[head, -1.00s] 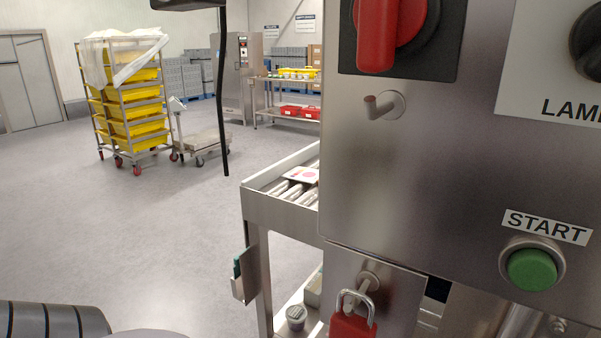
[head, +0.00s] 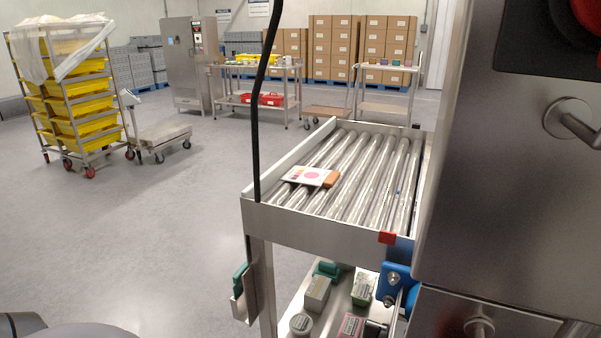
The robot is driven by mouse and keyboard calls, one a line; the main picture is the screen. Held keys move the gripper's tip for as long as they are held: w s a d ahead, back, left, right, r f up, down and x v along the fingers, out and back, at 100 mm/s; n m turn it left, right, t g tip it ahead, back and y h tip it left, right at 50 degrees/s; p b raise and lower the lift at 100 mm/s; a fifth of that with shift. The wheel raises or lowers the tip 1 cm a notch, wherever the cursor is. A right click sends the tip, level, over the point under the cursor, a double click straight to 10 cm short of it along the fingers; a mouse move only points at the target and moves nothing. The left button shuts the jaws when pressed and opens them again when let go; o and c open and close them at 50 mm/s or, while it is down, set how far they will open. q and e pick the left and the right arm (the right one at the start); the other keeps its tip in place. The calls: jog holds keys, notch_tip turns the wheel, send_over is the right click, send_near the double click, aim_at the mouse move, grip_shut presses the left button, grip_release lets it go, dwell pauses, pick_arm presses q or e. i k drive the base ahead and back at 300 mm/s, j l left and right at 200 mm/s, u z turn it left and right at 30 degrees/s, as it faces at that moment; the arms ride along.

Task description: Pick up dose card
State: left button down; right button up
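A white card with a pink dot and small coloured marks (head: 309,176), which looks like the dose card, lies on the metal rollers near the left rail of the roller conveyor (head: 290,220). An orange-brown block (head: 331,180) sits at its right end; I cannot tell whether it is joined to the card. Neither of my grippers is in view. Only a part of my own body shows at the lower left.
A steel cabinet (head: 510,190) fills the right side, close by. A black cable (head: 256,110) hangs before the conveyor's left corner. A shelf below holds several small items (head: 316,293). A rack of yellow trays (head: 80,95) stands far left. The floor on the left is clear.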

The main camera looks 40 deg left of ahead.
aim_at(299, 175)
jog(key=k+j, duration=0.1)
jog(key=j, duration=1.45)
jog(key=k+j, duration=0.1)
jog(key=j, duration=1.45)
